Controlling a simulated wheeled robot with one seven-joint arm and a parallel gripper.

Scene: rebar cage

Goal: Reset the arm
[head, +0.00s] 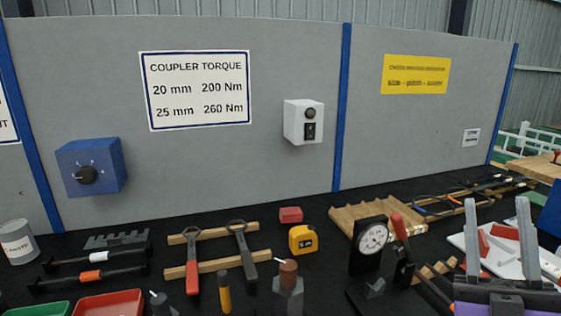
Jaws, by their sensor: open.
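My gripper (497,205) is at the lower right of the head view. Its two grey fingers point up and stand wide apart, above a dark and purple body. Nothing is held between them. A white board (463,241) with red pieces shows behind and between the fingers. The gripper's body hides part of the bench there, and the rest of my arm is out of view.
A dial gauge (372,236) on a black stand and a red-handled tool (399,226) stand left of my gripper. Wrenches (191,262), a yellow tape measure (302,239) and trays (108,304) crowd the black bench. A grey panel (230,180) rises behind.

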